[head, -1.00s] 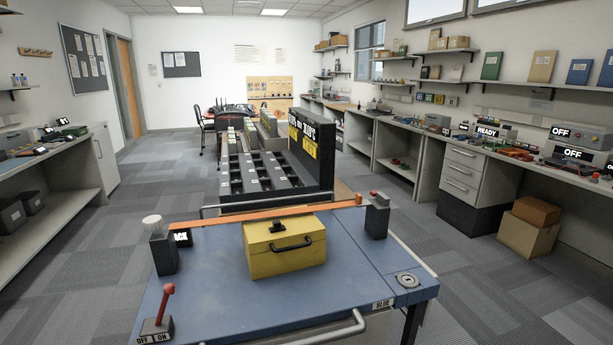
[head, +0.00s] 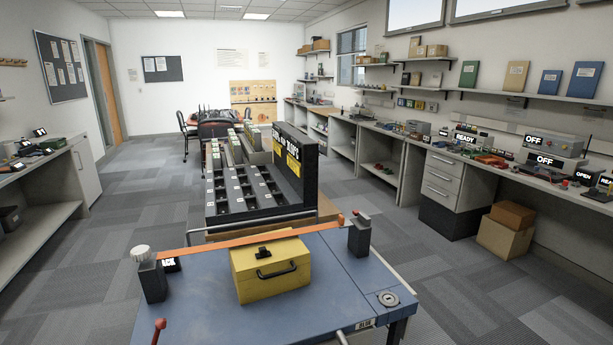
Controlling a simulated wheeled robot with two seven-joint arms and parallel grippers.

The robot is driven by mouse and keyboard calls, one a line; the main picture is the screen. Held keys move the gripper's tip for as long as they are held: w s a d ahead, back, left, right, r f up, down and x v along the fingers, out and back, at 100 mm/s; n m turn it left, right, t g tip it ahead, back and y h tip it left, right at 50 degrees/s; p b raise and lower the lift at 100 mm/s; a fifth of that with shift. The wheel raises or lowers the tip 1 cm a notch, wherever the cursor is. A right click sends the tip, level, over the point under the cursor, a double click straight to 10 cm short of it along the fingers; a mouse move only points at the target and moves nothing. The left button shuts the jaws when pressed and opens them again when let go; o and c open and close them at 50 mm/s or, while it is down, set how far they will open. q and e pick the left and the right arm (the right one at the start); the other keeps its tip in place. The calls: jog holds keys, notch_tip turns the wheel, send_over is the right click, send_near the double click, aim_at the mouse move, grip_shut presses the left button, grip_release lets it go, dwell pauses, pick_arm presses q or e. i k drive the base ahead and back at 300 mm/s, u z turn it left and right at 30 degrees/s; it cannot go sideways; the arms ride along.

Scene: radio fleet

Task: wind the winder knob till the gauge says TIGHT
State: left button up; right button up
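The winder knob (head: 140,251) is a pale, ridged knob on top of a dark post (head: 152,283) at the left of the blue cart top (head: 200,310). The gauge (head: 171,264) is a small black display just right of the knob's post. Its first letters are hidden by the post; only "CK" or similar shows. Neither gripper is in view.
A red-tipped lever (head: 159,326) stands at the cart's near left. A metal rail handle (head: 356,334) is at the near edge. Behind the cart stands a dark slotted rack (head: 245,192). Benches line both side walls, with open carpet on both sides of the cart.

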aim_at(140, 253)
jog(key=z, duration=1.55)
jog(key=i, duration=2)
jog(key=u, duration=3.7)
